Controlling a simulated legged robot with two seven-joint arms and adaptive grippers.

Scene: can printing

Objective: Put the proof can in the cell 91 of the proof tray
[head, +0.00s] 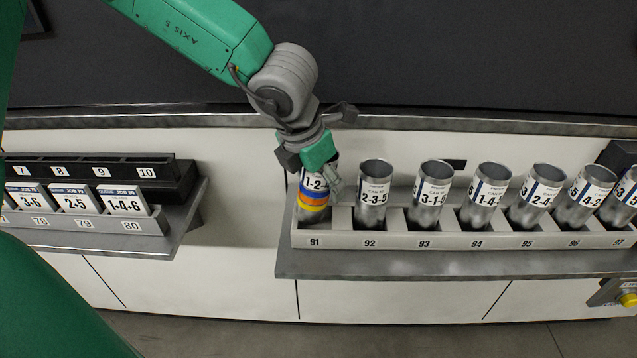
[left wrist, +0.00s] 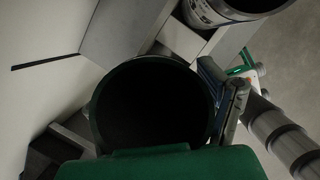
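The proof can (head: 313,200) is a metal can with a white label reading "1-2-", the rest covered, and yellow, orange and blue bands. It stands nearly upright at cell 91 of the proof tray (head: 392,241), its lower end behind the front wall. Whether it touches the cell floor is hidden. My left gripper (head: 325,172) is at its upper part, its fingers around the can and apparently shut on it. In the left wrist view the can's dark open mouth (left wrist: 150,105) fills the middle, with one finger against its right side. My right gripper is not in view.
Several labelled cans, such as the one in cell 92 (head: 373,190), stand to the right in the tray. A second rack (head: 150,226) with job cards stands at the left, with a gap between. A dark panel (head: 420,60) is behind.

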